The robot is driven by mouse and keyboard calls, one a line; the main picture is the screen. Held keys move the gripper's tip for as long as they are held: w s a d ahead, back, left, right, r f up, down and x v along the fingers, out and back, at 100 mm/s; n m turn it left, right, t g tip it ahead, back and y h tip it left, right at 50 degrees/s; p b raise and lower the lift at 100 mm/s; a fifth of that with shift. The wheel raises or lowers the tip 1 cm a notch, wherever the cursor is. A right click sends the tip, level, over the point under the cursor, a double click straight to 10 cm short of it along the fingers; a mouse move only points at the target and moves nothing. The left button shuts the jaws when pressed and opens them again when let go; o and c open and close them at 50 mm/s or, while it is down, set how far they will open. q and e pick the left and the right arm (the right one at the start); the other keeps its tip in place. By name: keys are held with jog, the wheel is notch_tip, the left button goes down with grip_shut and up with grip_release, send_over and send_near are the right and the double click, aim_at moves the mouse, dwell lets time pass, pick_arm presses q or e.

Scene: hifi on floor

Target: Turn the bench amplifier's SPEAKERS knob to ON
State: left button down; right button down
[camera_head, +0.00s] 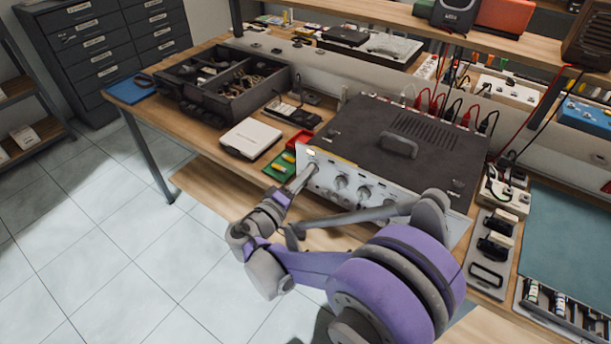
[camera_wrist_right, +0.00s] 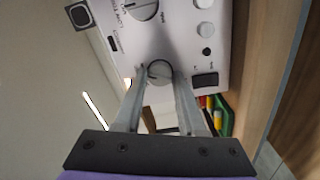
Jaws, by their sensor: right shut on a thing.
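The bench amplifier (camera_head: 375,145) is a dark box with a pale front panel, standing on the wooden bench. Its panel also shows in the right wrist view (camera_wrist_right: 185,35), with several knobs and buttons. My right gripper (camera_head: 306,172) reaches the left end of the panel. In the right wrist view its two fingers (camera_wrist_right: 160,76) are closed around a round grey knob (camera_wrist_right: 158,70) with a pointer mark. I cannot read this knob's label or its setting. A larger knob (camera_wrist_right: 143,9) sits beside it. My left gripper is not in view.
Red and green trays (camera_head: 279,167) and a white box (camera_head: 250,139) stand left of the amplifier. A dark divided bin (camera_head: 222,87) is farther left. Cables run behind the amplifier. Switch blocks (camera_head: 495,235) and a teal mat (camera_head: 570,235) lie to the right. Tiled floor is open in front.

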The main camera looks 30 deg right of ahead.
dwell(0.5)
jog(key=c, duration=0.5)
grip_release()
jog(key=v, duration=1)
jog(key=shift+s+a, duration=0.2)
jog(key=shift+a, duration=0.15)
